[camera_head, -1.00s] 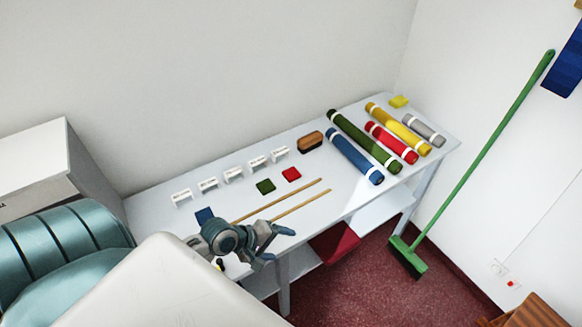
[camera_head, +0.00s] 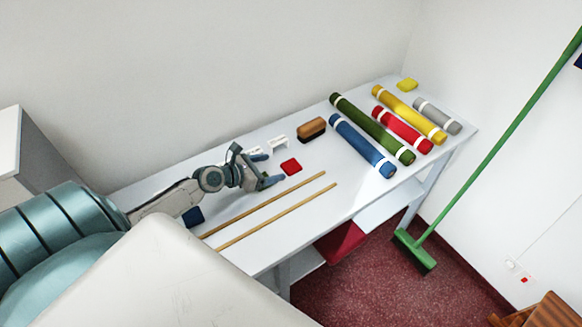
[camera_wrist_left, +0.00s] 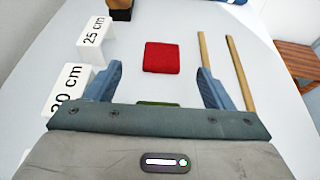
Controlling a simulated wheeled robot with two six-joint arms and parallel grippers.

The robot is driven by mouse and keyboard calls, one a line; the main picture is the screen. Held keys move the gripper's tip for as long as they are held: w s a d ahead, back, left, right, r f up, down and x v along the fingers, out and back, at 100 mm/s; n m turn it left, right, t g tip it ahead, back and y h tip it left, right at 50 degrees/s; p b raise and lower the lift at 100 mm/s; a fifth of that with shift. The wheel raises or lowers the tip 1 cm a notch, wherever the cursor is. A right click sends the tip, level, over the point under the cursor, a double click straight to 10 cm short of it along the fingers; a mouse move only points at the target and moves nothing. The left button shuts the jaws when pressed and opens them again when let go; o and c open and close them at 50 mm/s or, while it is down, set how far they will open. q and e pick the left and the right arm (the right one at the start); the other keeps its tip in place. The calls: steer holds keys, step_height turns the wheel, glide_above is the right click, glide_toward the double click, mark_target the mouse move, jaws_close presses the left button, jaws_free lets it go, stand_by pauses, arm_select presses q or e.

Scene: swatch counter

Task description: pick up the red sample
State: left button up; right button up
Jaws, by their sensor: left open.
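The red sample (camera_head: 291,166) is a small flat square lying on the white counter. It also shows in the left wrist view (camera_wrist_left: 161,58), ahead of the fingertips and between their lines. My left gripper (camera_head: 262,166) is open and empty, just left of the red sample and apart from it. Its two blue fingers (camera_wrist_left: 159,80) show in the left wrist view. A green sample (camera_wrist_left: 157,103) is mostly hidden under the gripper's palm. My right gripper does not show.
White number cards (camera_wrist_left: 95,40), one marked 25 cm, stand left of the red sample. Two wooden sticks (camera_head: 277,217) lie along the front. A blue sample (camera_head: 193,216) lies near my arm. A brush (camera_head: 312,129) and several fabric rolls (camera_head: 362,146) lie farther right.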

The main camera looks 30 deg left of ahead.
mark_target(293, 166)
arm_select(q)
steer(key=shift+x, duration=1.1)
steer(key=shift+d+p+x, duration=0.15)
steer(key=shift+p+x, duration=0.1)
steer(key=shift+x, duration=0.8)
steer(key=shift+d+p+x, duration=0.15)
steer(key=shift+p+x, duration=0.1)
steer(key=shift+x, duration=0.85)
steer(key=shift+d+f, duration=0.1)
steer(key=shift+f, duration=0.15)
